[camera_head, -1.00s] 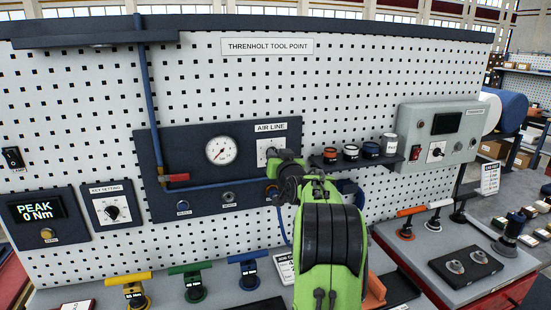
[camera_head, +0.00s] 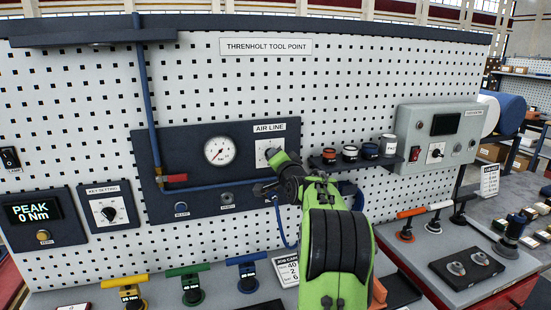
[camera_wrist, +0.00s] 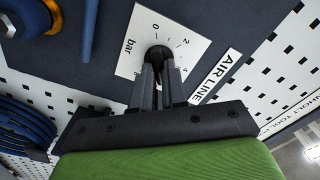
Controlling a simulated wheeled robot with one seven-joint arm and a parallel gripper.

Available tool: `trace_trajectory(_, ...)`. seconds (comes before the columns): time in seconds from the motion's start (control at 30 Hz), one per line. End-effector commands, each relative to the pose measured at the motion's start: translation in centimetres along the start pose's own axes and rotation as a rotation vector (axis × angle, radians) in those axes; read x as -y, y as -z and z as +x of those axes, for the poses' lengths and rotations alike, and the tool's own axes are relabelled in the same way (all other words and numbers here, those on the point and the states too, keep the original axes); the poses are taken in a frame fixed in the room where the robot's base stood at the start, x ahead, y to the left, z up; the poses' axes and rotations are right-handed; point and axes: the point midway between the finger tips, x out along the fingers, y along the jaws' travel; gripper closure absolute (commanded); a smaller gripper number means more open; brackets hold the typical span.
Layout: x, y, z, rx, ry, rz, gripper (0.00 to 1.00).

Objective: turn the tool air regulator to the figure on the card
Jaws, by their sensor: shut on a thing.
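The air regulator's dark knob (camera_wrist: 157,51) sits on a white scale plate (camera_wrist: 143,32) marked 0, 2, 4 and bar, beside the AIR LINE label (camera_wrist: 216,75). My gripper (camera_wrist: 158,64) is shut on the knob; its fingers hide most of it and any pointer. In the head view my gripper (camera_head: 277,161) reaches the regulator plate (camera_head: 264,147) from below right. The round white pressure gauge (camera_head: 219,151) is left of it; its needle is too small to read surely. The job card (camera_head: 287,268) stands below, partly hidden by my arm, its figures small.
A blue pipe with a red valve handle (camera_head: 177,178) runs left of the regulator. A shelf of small jars (camera_head: 350,153) and a grey tester box (camera_head: 440,137) are at right. Coloured T-handle tools (camera_head: 190,284) stand on the bench below. A blue hose hangs under the panel.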

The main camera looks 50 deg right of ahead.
Motion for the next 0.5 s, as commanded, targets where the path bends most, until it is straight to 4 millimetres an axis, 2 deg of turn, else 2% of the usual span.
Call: trace_trajectory(0.5,-0.11,0.05,-0.01,-0.001,-0.001,0.091,1.0)
